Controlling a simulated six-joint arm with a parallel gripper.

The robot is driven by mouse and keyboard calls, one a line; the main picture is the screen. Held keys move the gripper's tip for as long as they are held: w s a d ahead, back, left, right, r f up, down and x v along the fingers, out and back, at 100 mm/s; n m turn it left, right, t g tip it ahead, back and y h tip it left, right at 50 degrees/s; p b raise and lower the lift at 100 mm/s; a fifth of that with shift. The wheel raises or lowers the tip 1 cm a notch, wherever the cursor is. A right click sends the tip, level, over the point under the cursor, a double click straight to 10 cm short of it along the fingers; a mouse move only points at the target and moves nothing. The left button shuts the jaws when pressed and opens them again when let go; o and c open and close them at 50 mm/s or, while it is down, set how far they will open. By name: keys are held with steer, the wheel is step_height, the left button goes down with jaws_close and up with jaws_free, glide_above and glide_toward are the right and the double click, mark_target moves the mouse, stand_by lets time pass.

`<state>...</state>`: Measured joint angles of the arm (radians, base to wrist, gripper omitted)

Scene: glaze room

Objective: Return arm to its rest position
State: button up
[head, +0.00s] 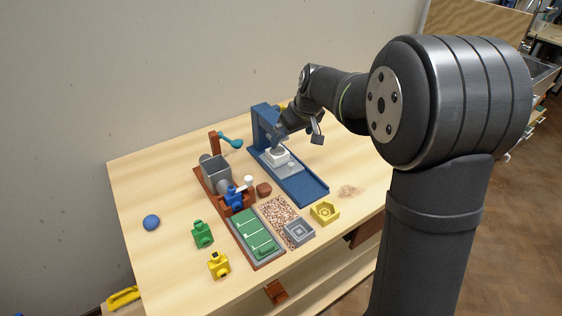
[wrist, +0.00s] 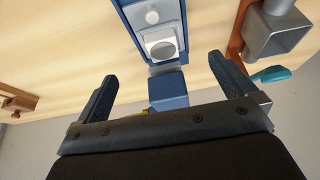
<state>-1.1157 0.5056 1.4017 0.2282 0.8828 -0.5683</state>
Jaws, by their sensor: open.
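My gripper (head: 297,134) is at the far part of the table, above the blue stand (head: 304,187) and close to its upright. The blue stand (wrist: 128,6) shows beyond the fingertips, bearing a white square block (wrist: 147,39) with a round grey-white face. The white block (head: 285,161) also shows in the head view, on the stand under my wrist. The arm is bent forward over the table, and part of my gripper is hard to make out.
On the wooden table (head: 150,180) stand a grey hopper (head: 216,172), a teal ladle (head: 231,141), a green panel (head: 254,232), a gravel-like patch (head: 279,212), a yellow hexagonal piece (head: 325,211) and a blue ball (head: 151,222). Green (head: 202,234) and yellow (head: 218,265) blocks stand at the front left.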

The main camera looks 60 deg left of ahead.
steer(key=shift+r, duration=0.1)
steer(key=v, duration=1)
